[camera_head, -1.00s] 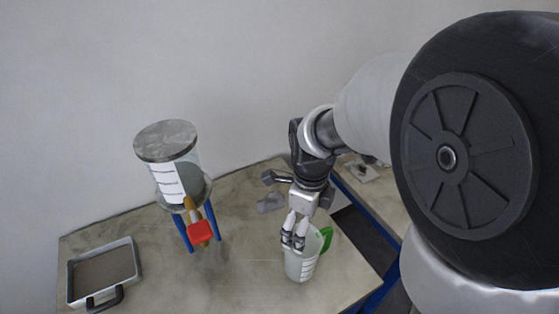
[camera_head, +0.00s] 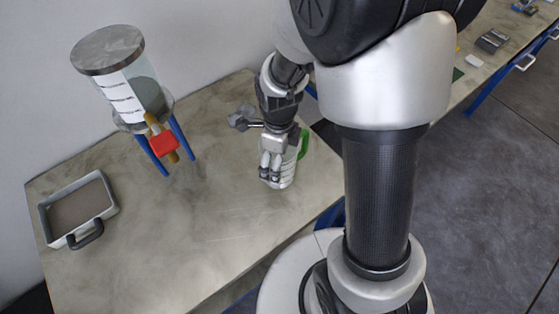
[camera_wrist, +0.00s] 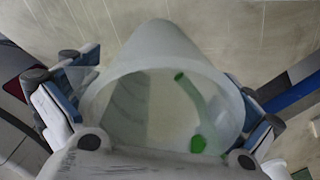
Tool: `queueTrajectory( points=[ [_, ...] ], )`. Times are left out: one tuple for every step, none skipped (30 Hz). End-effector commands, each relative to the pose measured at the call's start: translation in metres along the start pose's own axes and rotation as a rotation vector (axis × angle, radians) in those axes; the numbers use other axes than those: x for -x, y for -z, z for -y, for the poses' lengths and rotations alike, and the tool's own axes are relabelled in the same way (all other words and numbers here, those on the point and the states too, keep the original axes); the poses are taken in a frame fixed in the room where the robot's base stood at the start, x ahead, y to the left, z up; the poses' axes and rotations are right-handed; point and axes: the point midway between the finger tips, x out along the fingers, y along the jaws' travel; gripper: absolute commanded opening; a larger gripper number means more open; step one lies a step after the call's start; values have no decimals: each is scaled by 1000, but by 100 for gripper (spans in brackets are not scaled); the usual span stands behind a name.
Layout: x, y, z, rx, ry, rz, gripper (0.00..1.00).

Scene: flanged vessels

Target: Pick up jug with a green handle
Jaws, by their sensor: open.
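The jug (camera_head: 286,179) is a translucent white vessel with a green handle (camera_head: 304,145). It stands upright on the table near its right edge. My gripper (camera_head: 269,176) is at the jug, reaching down over it. In the wrist view the jug's round mouth (camera_wrist: 165,75) lies between my two spread fingers (camera_wrist: 160,108), one on each side. A gap seems to remain at the sides, but I cannot tell exactly whether a finger touches the wall. Green handle parts show at the jug in the wrist view (camera_wrist: 197,143). My gripper hides part of the jug in the head view.
A clear lidded vessel (camera_head: 150,92) on blue legs with a red valve handle (camera_head: 158,143) stands at the back left. A grey tray (camera_head: 55,238) with a dark handle lies at the left. The table's middle (camera_head: 215,215) is clear. Another table is at upper right.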

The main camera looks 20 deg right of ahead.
Motion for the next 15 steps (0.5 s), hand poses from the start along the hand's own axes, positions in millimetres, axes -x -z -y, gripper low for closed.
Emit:
queueTrajectory(
  points=[
    [-3, 0, 0, 0, 0, 0, 100],
    [-3, 0, 0, 0, 0, 0, 100],
    [-3, 0, 0, 0, 1, 0, 100],
    [-3, 0, 0, 0, 1, 1, 100],
    [-3, 0, 0, 0, 1, 1, 100],
    [-2, 0, 0, 0, 1, 1, 100],
    [-2, 0, 0, 0, 1, 1, 100],
    [-2, 0, 0, 0, 1, 1, 99],
    [-2, 0, 0, 0, 1, 1, 97],
    [-2, 0, 0, 0, 1, 1, 95],
    [-2, 0, 0, 0, 1, 1, 93],
    [-2, 0, 0, 0, 1, 1, 90],
    [-2, 0, 0, 0, 1, 1, 88],
    [-2, 0, 0, 0, 1, 1, 86],
    [-2, 0, 0, 0, 1, 1, 83]
  ],
)
